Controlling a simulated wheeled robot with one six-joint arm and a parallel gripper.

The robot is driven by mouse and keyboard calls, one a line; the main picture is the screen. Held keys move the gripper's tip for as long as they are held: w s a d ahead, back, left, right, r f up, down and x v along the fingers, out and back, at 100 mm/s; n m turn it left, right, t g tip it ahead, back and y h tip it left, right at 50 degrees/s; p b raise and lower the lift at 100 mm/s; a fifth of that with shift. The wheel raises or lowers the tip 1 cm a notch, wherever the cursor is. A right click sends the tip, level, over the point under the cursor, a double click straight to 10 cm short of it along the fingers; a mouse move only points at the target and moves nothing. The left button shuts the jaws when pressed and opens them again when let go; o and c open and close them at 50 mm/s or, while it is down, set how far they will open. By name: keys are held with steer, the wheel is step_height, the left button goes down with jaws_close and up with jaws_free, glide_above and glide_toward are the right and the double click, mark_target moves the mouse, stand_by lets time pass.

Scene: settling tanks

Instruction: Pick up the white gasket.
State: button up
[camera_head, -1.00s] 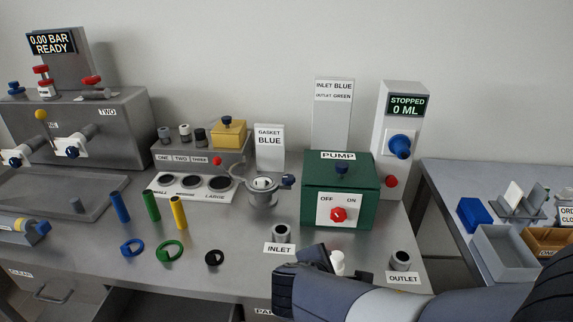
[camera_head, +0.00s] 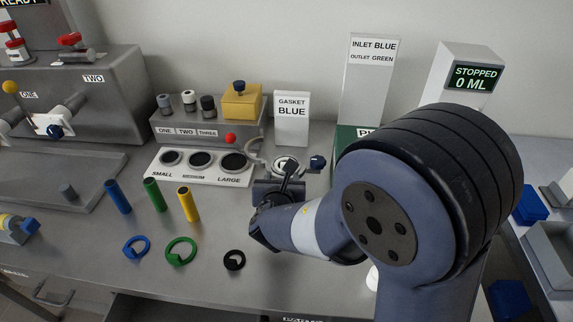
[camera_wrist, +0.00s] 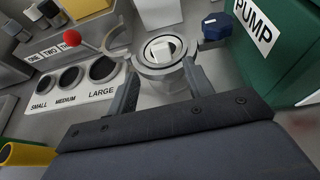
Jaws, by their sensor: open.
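A white piece (camera_wrist: 161,48), which looks like the white gasket, sits inside the round metal cup (camera_wrist: 174,72) in the wrist view. In the head view the cup (camera_head: 268,170) stands behind my gripper (camera_head: 283,185), and its contents are partly hidden. In the wrist view my gripper (camera_wrist: 160,70) is open, with one finger on each side of the cup's near rim. Nothing is held between the fingers. I cannot tell whether the fingers touch the cup.
A blue knob (camera_wrist: 217,27) is right of the cup, near the green pump box (camera_wrist: 282,35). A red ball lever (camera_wrist: 72,38) and a panel of holes (camera_wrist: 75,88) are left. Blue, green and black rings (camera_head: 234,260) lie on the open bench front.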

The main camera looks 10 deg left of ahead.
steer(key=shift+d+p+x, duration=0.15)
steer(key=shift+p+x, duration=0.1)
steer(key=shift+x, duration=1.15)
steer(key=shift+d+p+x, duration=0.1)
steer(key=shift+p+x, duration=0.15)
steer(key=shift+x, duration=1.2)
steer(key=shift+r, duration=0.15)
steer(key=c, duration=1.1)
